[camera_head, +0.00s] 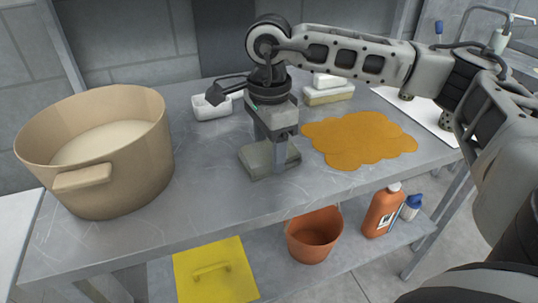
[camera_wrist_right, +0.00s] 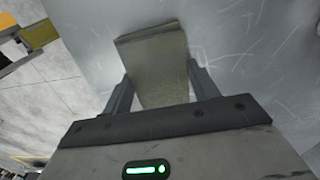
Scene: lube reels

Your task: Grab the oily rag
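A grey-green folded cloth that looks like the oily rag (camera_head: 257,161) lies on the metal table, left of the orange cloth. My right gripper (camera_head: 277,160) points down over it, fingers spread and tips low beside it. In the right wrist view the rag (camera_wrist_right: 155,55) shows between the two fingers (camera_wrist_right: 160,80), which stand apart on either side of it. I cannot tell whether either finger presses on it. My left gripper is not in view.
A big tan pot (camera_head: 95,165) stands at the left. A white container (camera_head: 212,107) and stacked blocks (camera_head: 325,94) stand behind. The lower shelf holds an orange bucket (camera_head: 314,236), a bottle (camera_head: 382,210) and a yellow board (camera_head: 215,275).

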